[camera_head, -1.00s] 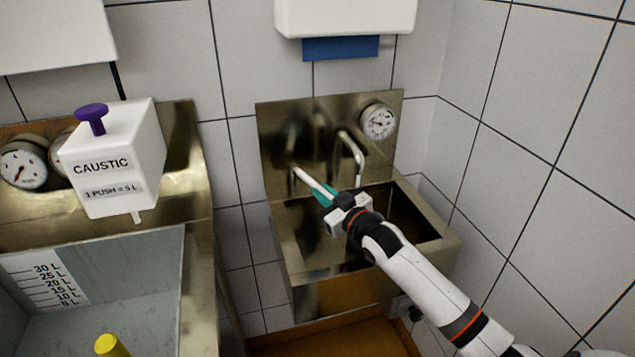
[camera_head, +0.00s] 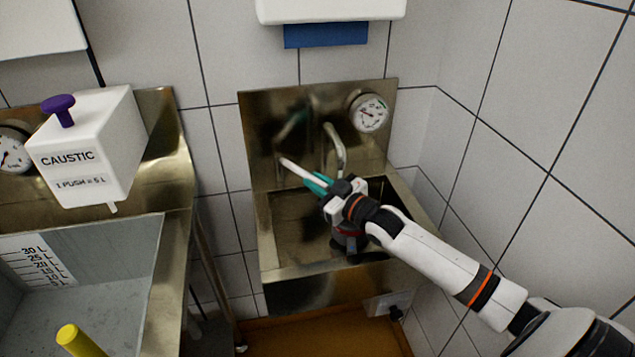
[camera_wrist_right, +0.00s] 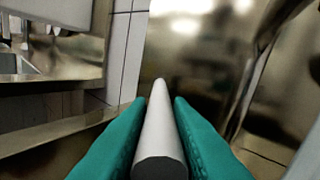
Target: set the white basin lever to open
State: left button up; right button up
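The white basin lever (camera_head: 298,167) is a thin white rod at the left of the steel basin (camera_head: 268,238). It slants out from the back panel, down and to the right. My right gripper (camera_head: 316,183) has teal fingers, one along each side of the lever's near end. In the right wrist view the lever (camera_wrist_right: 160,125) lies lengthwise between the fingertips (camera_wrist_right: 160,100), with almost no gap on either side, so the gripper looks shut on it. The lever's mount is hard to make out. My left gripper is not in view.
A curved metal tap (camera_head: 338,150) stands just right of the lever, with a round gauge (camera_head: 370,112) above it. A tiled wall (camera_head: 530,130) is close on the right. A caustic dispenser (camera_head: 88,145) and a grey tank (camera_head: 100,260) are on the left.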

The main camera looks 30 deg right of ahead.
jog(key=o, duration=0.3)
jog(key=shift+o, duration=0.2)
jog(key=shift+s, duration=0.1)
jog(key=v, duration=0.7)
jog(key=shift+s+b, duration=0.2)
jog(key=shift+b, duration=0.1)
